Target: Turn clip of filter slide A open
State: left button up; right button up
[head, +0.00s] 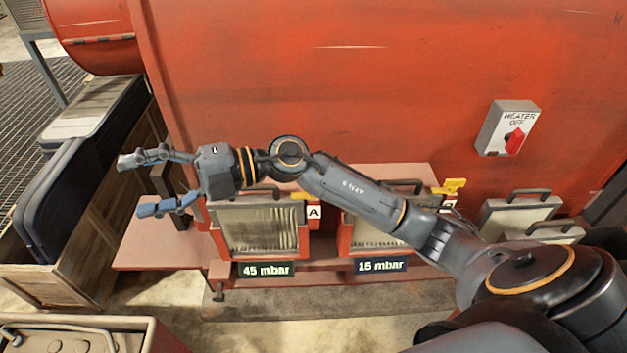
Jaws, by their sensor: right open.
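Filter slide A (258,228) sits upright in a red frame, marked by a white "A" label (314,212) and a "45 mbar" sign below it. Its yellow clip (303,196) shows only in a small part beside the label; my right arm hides the rest, so I cannot tell how it is turned. My right gripper (140,185) is open and empty, pointing left, to the left of slide A and apart from the clip. My left gripper is not in view.
A second slide (372,236) with a "15 mbar" sign and yellow clip (450,187) stands to the right, partly behind my arm. A heater switch box (505,128) is on the red wall. A wooden crate (95,240) with dark panels stands at left.

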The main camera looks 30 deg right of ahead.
jog(key=w+d+f+n+g+h, duration=0.1)
jog(key=w+d+f+g+h, duration=0.1)
jog(key=d+f+h, duration=0.4)
jog(key=w+d+f+n+g+h, duration=0.1)
jog(key=w+d+f+h, duration=0.15)
jog(key=d+h, duration=0.4)
jog(key=s+d+r+m+g+h, duration=0.15)
jog(key=d+m+h, duration=0.35)
jog(key=d, duration=1.5)
jog(key=shift+n+h, duration=0.5)
jog(key=shift+h, duration=0.05)
jog(key=f+p, duration=0.1)
jog(key=f, duration=0.3)
jog(key=f+p, duration=0.1)
jog(key=f, duration=0.4)
jog(key=f+p, duration=0.1)
jog(key=f, duration=0.3)
jog(key=shift+a+f+p, duration=0.15)
jog(key=shift+a+p, duration=0.15)
jog(key=shift+p, duration=0.1)
jog(key=shift+c, duration=0.4)
jog(key=c, duration=1.1)
